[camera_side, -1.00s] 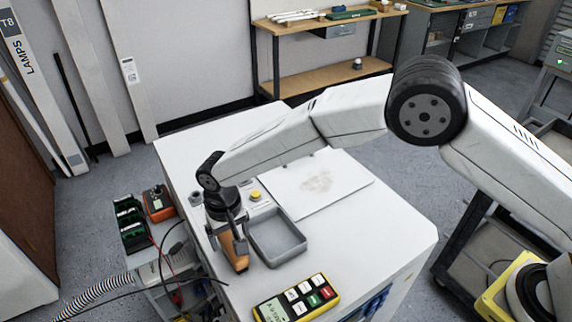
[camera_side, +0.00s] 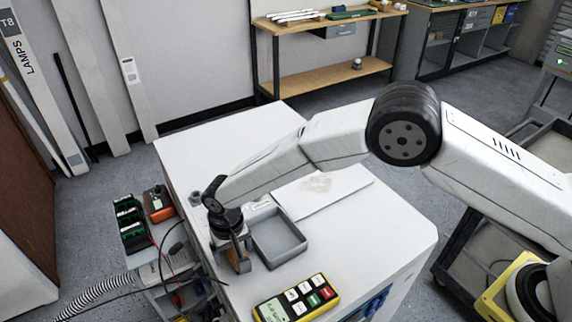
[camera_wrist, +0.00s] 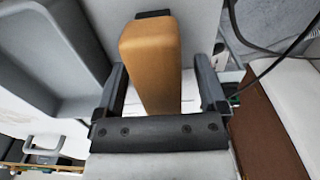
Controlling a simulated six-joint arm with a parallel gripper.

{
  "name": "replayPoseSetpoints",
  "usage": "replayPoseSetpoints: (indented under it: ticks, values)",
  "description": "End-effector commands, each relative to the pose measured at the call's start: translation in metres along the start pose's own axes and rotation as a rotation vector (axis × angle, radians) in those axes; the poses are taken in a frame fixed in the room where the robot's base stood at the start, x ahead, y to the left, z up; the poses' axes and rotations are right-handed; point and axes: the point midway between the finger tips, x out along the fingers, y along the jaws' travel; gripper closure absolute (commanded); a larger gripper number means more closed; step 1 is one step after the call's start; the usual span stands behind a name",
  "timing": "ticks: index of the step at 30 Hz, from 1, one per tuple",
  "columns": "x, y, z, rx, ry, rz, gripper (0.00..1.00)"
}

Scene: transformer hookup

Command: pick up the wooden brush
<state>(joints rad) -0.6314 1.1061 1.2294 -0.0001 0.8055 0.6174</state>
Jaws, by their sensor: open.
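The wooden brush (camera_wrist: 151,62) is an orange-brown block with a dark strip at its far end. In the wrist view it lies between the two dark fingers of my gripper (camera_wrist: 160,78). The fingers are apart, with a visible gap on each side of the brush. In the side view my gripper (camera_side: 238,248) points down at the brush (camera_side: 239,264) near the left edge of the white cabinet top. The gripper hides most of the brush there.
A grey open tray (camera_side: 280,240) stands just right of my gripper. A yellow meter with buttons (camera_side: 297,300) lies at the front of the white top (camera_side: 370,240). A white sheet (camera_side: 340,190) lies behind the tray. Cables and a small cart are at the left.

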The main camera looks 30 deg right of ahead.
Motion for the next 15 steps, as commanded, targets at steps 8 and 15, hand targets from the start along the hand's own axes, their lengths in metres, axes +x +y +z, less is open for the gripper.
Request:
replayPoseSetpoints:
  ticks: [8,15]
  values:
    - [-0.0003,0.0001,0.0,0.0,0.0,0.0,0.09]
    - [-0.0003,0.0001,0.0001,0.0,0.0,0.0,0.82]
